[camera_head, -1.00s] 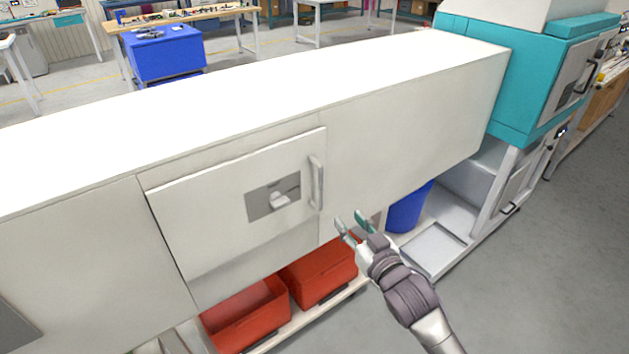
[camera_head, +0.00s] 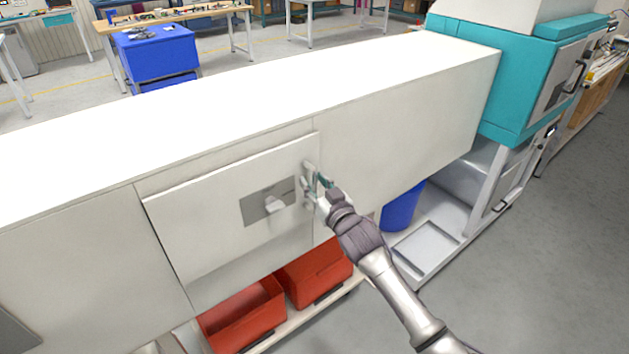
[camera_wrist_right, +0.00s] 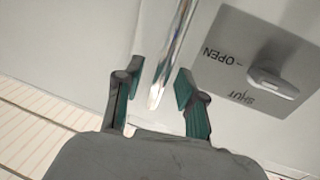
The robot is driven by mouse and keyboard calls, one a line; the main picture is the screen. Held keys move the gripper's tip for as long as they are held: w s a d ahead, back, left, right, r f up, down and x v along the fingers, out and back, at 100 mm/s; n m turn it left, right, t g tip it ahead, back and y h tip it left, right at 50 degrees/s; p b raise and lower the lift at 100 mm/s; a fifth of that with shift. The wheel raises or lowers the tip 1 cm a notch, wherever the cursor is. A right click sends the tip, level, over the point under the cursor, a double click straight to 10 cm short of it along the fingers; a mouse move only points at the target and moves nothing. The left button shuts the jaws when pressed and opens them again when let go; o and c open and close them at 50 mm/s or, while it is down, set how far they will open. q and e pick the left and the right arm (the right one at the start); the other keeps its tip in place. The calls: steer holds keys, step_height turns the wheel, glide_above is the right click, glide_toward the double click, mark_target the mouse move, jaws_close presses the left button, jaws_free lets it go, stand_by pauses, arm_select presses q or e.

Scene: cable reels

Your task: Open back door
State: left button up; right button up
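The back door (camera_head: 215,210) is a white panel in the long white machine's side; it looks shut or nearly so. A grey plate (camera_head: 255,208) with a latch knob (camera_head: 274,204) is on it; in the right wrist view the plate (camera_wrist_right: 240,70) reads OPEN and SHUT beside the knob (camera_wrist_right: 275,80). My right gripper (camera_head: 314,180) is at the door's vertical handle, mostly hiding it. In the right wrist view the handle bar (camera_wrist_right: 170,55) runs between the two open fingers (camera_wrist_right: 155,95), which do not visibly clamp it. My left gripper is not in view.
Red bins (camera_head: 313,275) sit on a low shelf below the door. A blue bin (camera_head: 402,208) and a teal machine (camera_head: 500,85) stand to the right. The grey floor (camera_head: 560,250) at front right is clear.

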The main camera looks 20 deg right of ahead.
steer(key=shift+w, duration=0.15)
steer(key=shift+c, duration=0.2)
jaws_close()
